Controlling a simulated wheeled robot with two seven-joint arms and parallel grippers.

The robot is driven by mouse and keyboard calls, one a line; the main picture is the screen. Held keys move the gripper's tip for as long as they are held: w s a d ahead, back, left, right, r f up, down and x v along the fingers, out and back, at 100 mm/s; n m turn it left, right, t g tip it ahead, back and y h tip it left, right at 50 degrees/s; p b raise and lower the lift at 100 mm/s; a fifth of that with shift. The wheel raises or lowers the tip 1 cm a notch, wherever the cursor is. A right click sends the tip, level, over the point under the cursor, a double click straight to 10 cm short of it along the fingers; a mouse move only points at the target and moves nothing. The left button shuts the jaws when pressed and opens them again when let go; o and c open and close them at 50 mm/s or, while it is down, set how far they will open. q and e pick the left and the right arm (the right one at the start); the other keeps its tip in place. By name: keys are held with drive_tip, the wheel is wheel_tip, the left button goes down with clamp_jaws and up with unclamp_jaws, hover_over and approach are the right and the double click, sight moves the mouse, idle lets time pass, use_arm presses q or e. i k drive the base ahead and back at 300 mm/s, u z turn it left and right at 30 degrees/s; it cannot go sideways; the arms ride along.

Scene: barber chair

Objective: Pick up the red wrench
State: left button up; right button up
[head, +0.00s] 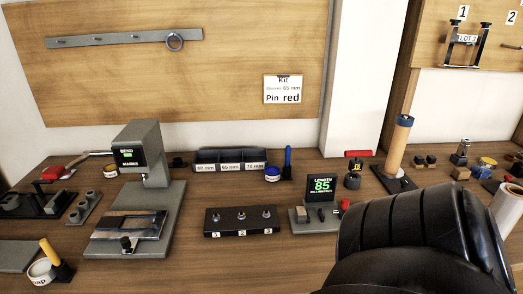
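I cannot clearly make out a red wrench in the head view. A small red object (52,173) lies at the far left of the bench, too small to identify, near a thin light-coloured handle. A red bar-shaped handle (358,154) sits above a small black fixture (353,181) with a yellow tag, right of centre. Neither of my grippers is in view.
A large black ribbed shape (415,235) hides the bench's lower right. A grey marker machine (145,160), a black block numbered 1 to 3 (241,232), a length gauge (321,188) and labelled bins (230,157) stand on the wooden bench (230,275). Its front middle is clear.

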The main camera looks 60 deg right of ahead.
sight(355, 165)
drive_tip(key=u, duration=0.85)
drive_tip(key=k, duration=2.2)
drive_tip(key=z, duration=0.3)
